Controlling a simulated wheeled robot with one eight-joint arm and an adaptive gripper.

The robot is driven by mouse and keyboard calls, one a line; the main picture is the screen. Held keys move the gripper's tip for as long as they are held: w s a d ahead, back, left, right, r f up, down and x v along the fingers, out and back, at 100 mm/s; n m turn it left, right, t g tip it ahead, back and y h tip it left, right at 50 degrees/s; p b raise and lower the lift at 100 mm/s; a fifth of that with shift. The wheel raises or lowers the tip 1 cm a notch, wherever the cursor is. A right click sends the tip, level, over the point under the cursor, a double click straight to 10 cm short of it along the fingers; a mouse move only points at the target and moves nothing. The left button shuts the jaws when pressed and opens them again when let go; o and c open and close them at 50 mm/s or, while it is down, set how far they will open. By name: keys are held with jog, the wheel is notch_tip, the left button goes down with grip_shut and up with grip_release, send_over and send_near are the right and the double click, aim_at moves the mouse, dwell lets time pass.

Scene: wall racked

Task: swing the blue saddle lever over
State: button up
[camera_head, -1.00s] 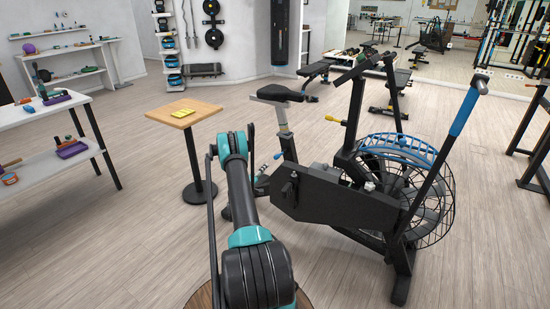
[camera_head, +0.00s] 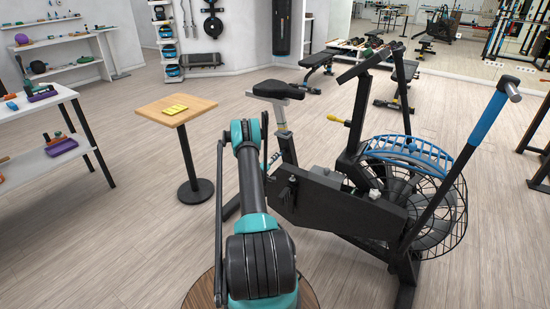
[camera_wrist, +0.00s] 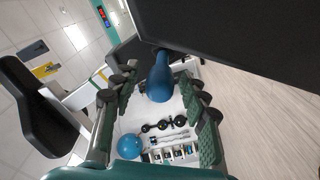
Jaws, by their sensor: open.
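The blue saddle lever (camera_wrist: 160,78) shows in the wrist view as a rounded blue grip below a dark panel. My gripper (camera_wrist: 165,110) is open, with its green-padded fingers on either side of the lever's end. A gap shows around the lever, and I cannot tell whether either pad touches it. In the head view the lever is hidden behind my arm and the exercise bike (camera_head: 335,205). The black saddle (camera_head: 278,90) stands on its post behind my arm. It seems to show at the left of the wrist view too (camera_wrist: 38,105).
A yellow-tipped handle (camera_head: 338,120) sticks out left of the bike frame. A tall blue-gripped bar (camera_head: 487,118) and a wire-caged fan wheel (camera_head: 440,215) are at the right. A wooden-topped table (camera_head: 177,108) stands left of the bike. Floor between them is clear.

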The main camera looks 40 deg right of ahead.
grip_shut()
dwell(0.3)
